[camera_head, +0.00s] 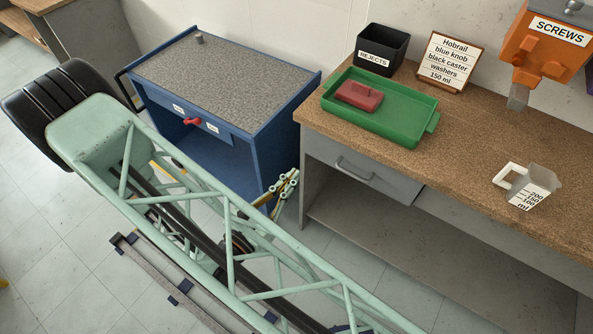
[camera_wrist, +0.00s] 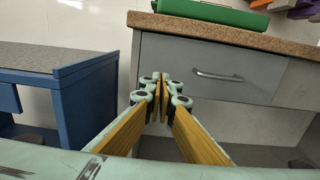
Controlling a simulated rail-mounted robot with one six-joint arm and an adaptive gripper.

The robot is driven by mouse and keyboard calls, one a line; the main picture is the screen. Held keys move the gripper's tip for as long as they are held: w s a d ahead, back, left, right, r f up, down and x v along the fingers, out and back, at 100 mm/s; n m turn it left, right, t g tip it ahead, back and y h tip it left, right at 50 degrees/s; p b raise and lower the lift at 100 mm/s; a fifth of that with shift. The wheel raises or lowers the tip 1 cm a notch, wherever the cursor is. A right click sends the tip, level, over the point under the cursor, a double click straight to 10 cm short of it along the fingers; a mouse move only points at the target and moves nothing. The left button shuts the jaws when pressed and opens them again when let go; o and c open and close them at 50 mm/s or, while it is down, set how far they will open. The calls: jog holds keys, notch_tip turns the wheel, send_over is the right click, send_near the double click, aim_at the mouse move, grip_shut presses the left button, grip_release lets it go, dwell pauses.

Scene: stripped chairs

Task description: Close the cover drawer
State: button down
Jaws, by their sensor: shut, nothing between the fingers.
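A grey drawer (camera_head: 360,166) with a bar handle (camera_head: 354,169) is under the brown-topped bench; its front also shows in the wrist view (camera_wrist: 215,70). It looks nearly flush, but I cannot tell whether it is fully in. A blue drawer front (camera_head: 165,101) with a red knob (camera_head: 192,121) and two small labels is on the blue cabinet. The labels are too small to read, so I cannot tell which drawer is the cover drawer. My gripper (camera_head: 289,179) is shut and empty, between the cabinet and the bench. Its fingertips (camera_wrist: 164,78) point toward the grey drawer's left part.
The bench top (camera_head: 455,180) holds a green tray (camera_head: 415,131) with a red block (camera_head: 359,95), a black rejects bin (camera_head: 382,48), a sign (camera_head: 451,61) and a measuring jug (camera_head: 531,188). An orange screws dispenser (camera_head: 549,45) hangs above. A shelf (camera_head: 430,255) is below the drawer.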

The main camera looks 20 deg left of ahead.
jog(key=shift+v, duration=1.25)
